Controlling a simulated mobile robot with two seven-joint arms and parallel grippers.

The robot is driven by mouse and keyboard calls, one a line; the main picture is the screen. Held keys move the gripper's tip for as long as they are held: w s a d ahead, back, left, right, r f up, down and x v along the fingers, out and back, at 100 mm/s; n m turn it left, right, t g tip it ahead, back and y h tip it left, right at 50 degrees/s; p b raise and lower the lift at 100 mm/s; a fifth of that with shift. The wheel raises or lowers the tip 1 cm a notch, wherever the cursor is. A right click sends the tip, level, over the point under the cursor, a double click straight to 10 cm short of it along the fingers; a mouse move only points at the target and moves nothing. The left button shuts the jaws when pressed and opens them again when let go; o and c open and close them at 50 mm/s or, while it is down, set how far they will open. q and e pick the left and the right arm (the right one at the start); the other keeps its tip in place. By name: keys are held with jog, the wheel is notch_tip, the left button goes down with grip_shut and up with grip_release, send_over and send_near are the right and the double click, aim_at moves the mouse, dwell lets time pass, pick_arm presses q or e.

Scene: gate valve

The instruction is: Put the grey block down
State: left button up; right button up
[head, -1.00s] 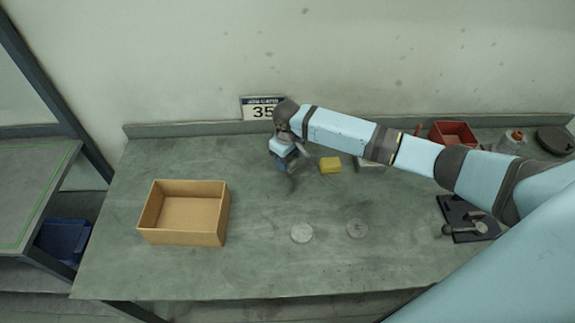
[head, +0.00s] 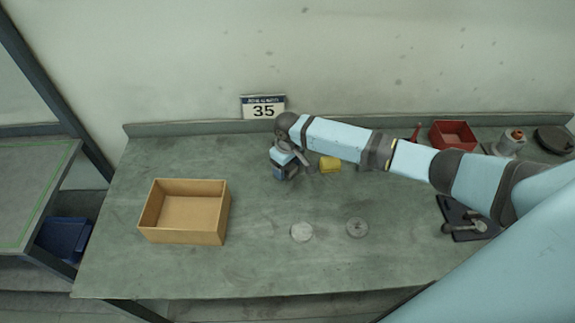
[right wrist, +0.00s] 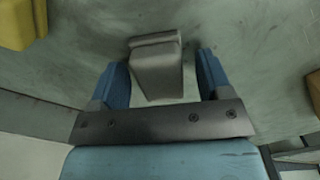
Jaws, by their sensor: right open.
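The grey block (right wrist: 157,68) shows in the right wrist view between the two blue fingers of my right gripper (right wrist: 163,60). A gap shows between it and the right finger; on the left it is close to the finger, and I cannot tell if they touch. The fingers are open. In the head view my right gripper (head: 285,172) points down at the back middle of the green-grey bench (head: 255,270), and the block is hidden there. Whether the block rests on the bench is hard to tell. My left gripper is not in view.
A yellow block (head: 330,164) lies just right of the gripper. An open cardboard box (head: 184,238) stands at left. Two grey discs (head: 302,232) (head: 357,228) lie in front. A red bin (head: 453,134) and a dark fixture (head: 466,222) are at right. The front middle is clear.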

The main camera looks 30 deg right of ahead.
notch_tip(320, 180, up, 12)
jog(key=shift+r+b, duration=0.2)
jog(key=shift+b, duration=0.25)
dwell(0.4)
